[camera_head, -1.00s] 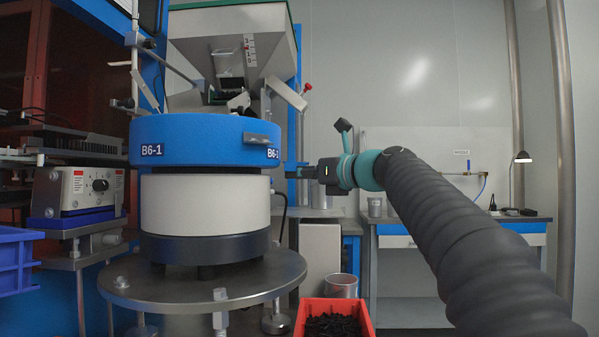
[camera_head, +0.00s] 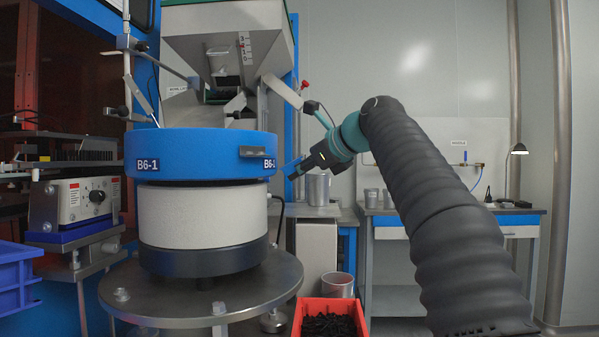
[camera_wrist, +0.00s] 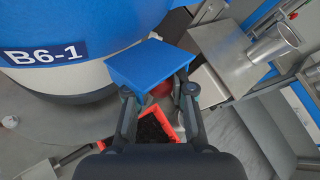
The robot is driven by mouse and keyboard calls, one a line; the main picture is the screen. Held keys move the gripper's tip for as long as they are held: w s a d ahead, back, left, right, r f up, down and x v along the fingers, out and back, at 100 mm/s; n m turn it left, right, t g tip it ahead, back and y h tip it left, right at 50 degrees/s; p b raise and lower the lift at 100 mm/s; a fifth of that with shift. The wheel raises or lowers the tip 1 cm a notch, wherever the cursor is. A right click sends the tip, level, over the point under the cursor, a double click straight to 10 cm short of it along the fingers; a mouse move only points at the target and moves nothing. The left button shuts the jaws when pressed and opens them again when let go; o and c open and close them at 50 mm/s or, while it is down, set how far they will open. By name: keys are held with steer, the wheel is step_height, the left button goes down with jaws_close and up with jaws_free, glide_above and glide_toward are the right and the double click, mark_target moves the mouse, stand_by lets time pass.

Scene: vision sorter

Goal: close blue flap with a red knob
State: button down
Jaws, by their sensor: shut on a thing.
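The blue flap (camera_wrist: 150,62) is in the wrist view, beside the blue bowl wall. A red knob (camera_wrist: 161,90) shows partly below the flap, between my fingers; the rest of it is hidden. My gripper (camera_wrist: 160,92) is shut on the red knob, its fingertips at the flap's lower edge. In the head view my gripper (camera_head: 294,172) is tilted down to the left, close to the right side of the blue bowl (camera_head: 205,152) marked B6-1. A small blue edge of the flap (camera_head: 292,165) shows at the fingertips.
A red bin (camera_head: 302,320) with black parts stands below my gripper. A metal cup (camera_head: 318,189) stands behind it on a stand. A second red ball (camera_head: 305,85) shows on the hopper frame above. The round metal table (camera_head: 245,300) carries the bowl.

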steer(key=shift+r+n+h, duration=0.15)
steer(key=shift+n+h, duration=0.15)
stand_by(0.4)
steer(key=c, duration=1)
jaws_free()
steer(key=v, duration=1.2)
steer(key=shift+r, duration=0.1)
